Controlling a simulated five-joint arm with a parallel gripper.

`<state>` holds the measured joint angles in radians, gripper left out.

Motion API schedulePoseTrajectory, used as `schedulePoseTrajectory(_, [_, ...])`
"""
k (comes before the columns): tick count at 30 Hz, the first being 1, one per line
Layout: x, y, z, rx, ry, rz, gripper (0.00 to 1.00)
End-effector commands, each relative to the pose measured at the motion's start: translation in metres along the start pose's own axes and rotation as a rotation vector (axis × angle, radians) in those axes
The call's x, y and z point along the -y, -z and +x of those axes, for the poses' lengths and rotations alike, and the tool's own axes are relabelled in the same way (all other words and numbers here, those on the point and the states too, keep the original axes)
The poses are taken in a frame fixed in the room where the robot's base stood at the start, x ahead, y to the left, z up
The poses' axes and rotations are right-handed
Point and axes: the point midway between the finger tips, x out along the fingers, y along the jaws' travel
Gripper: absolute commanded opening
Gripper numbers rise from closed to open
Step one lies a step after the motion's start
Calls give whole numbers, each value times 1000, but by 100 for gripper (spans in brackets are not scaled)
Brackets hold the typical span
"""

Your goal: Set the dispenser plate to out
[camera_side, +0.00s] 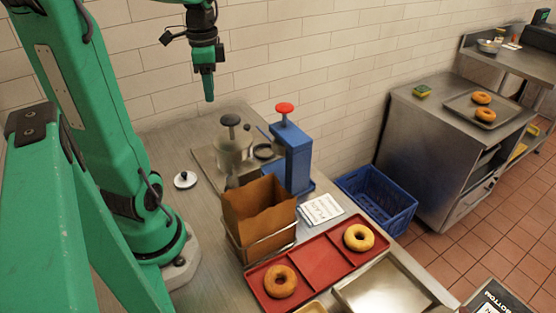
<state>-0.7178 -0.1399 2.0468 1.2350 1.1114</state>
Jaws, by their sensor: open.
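A blue dispenser (292,158) with a red knob (285,108) on a stem stands on the steel counter, against the tiled wall. I cannot make out its plate clearly or tell how far it is in or out. My gripper (208,92) hangs above and to the left of the kettle, pointing down, open and empty. It touches nothing.
A brown paper bag (258,207) in a wire holder stands in front of the dispenser. A blue crate (377,201) sits to the right. Space above the counter is free.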

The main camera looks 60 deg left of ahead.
Motion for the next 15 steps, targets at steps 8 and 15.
schedulePoseTrajectory(8, [-2,-1,68,4,-7,0,41])
schedulePoseTrajectory(15, [-1,0,130,3,-5,-1,41])
